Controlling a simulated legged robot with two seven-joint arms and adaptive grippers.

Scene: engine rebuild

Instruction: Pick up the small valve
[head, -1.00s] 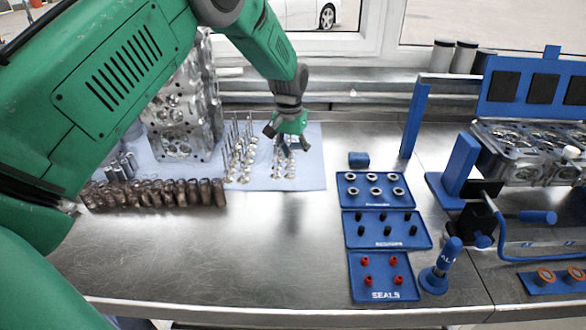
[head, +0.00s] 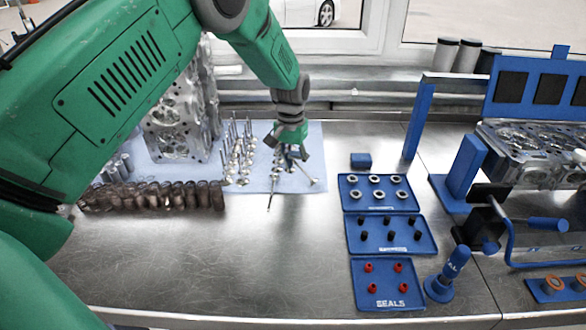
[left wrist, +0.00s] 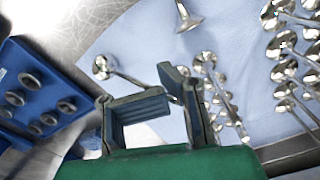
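My left gripper (head: 289,158) is low over the right valve row on the light blue mat. In the left wrist view its two fingers (left wrist: 163,98) are close together at the tips. One small valve (head: 314,182) is tilted or lying, its head out to the right and its stem running to the fingertips; it also shows in the left wrist view (left wrist: 104,67). Whether the fingers hold its stem is hidden. Another valve (head: 270,200) has its stem pointing toward the front edge; its head shows in the left wrist view (left wrist: 187,18). My right gripper is not in view.
A row of taller valves (head: 232,165) stands just left of the gripper. Other small valves (left wrist: 225,110) stand close by. A cylinder head (head: 172,125) is behind left, a row of brown parts (head: 150,197) in front. Blue trays (head: 360,233) lie to the right. The front bench is clear.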

